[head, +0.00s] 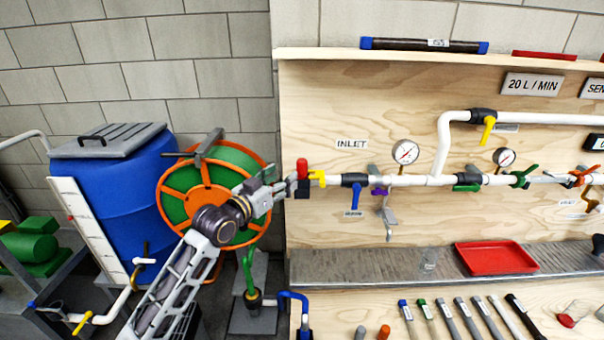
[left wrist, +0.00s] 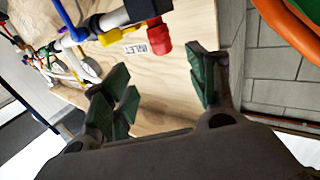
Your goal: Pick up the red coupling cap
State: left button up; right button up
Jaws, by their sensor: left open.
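The red coupling cap (head: 302,168) sits at the left end of the white pipe, beside the yellow lever (head: 318,178) at the board's left edge. In the left wrist view the red cap (left wrist: 157,38) shows at top centre, beyond the fingers. My left gripper (head: 291,184) comes in from the left, just beside and slightly below the cap in the head view. In the left wrist view its green-padded fingers (left wrist: 160,84) are apart, with only the wooden board between them. Whether a fingertip touches the cap is hard to tell in the head view.
The INLET label (head: 352,144) and a blue-handled valve (head: 356,194) are right of the cap. A green and orange hose reel (head: 180,196) and a blue tank (head: 118,190) stand left, behind my arm. A red tray (head: 496,258) lies on the metal shelf (head: 350,266) below.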

aim_at(299, 164)
pick_arm(q)
jog(key=shift+p+x, duration=0.3)
jog(key=shift+x, duration=2.95)
pick_arm(e)
jog(key=shift+w+a+r, duration=0.3)
jog(key=shift+a, duration=0.25)
pick_arm(q)
jog(key=shift+w, duration=0.1)
pick_arm(e)
jog(key=shift+s, duration=0.2)
pick_arm(q)
jog(key=shift+w+d, duration=0.35)
jog(key=shift+w, duration=0.3)
jog(key=shift+p+x, duration=0.35)
jog(key=shift+x, duration=1.45)
pick_arm(e)
jog(key=shift+s+a+r, duration=0.15)
jog(key=shift+a+r, duration=0.3)
pick_arm(q)
jog(key=shift+a+f, duration=0.1)
jog(key=shift+c, duration=0.5)
